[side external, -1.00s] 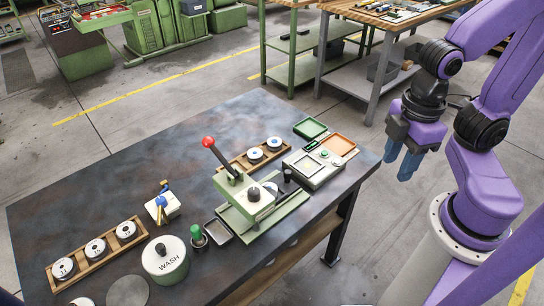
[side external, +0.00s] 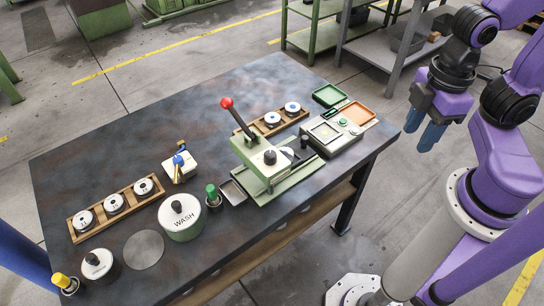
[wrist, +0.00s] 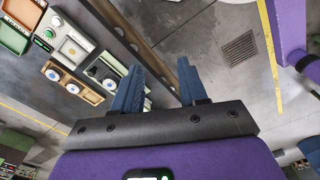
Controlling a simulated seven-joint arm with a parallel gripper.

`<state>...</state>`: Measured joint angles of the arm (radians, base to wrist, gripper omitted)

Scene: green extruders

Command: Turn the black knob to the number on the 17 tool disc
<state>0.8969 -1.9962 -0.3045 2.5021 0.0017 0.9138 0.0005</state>
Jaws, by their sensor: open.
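The green press (side external: 268,165) stands on the right half of the dark table, with a red-balled lever. White tool discs lie in a wooden rack (side external: 120,210) at the front left and in another rack (side external: 270,126) behind the press. Their markings are too small to read, so I cannot tell which is 17. My gripper (side external: 423,135) hangs beyond the table's right edge, well apart from the press. Its blue fingers are apart and empty, as the wrist view (wrist: 158,68) also shows.
A grey device (side external: 333,133) with a screen and green button is right of the press, near green (side external: 329,95) and orange (side external: 358,112) trays. A WASH pot (side external: 182,217), a green-topped holder (side external: 213,198) and a small white block (side external: 181,164) stand left. The table's back left is clear.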

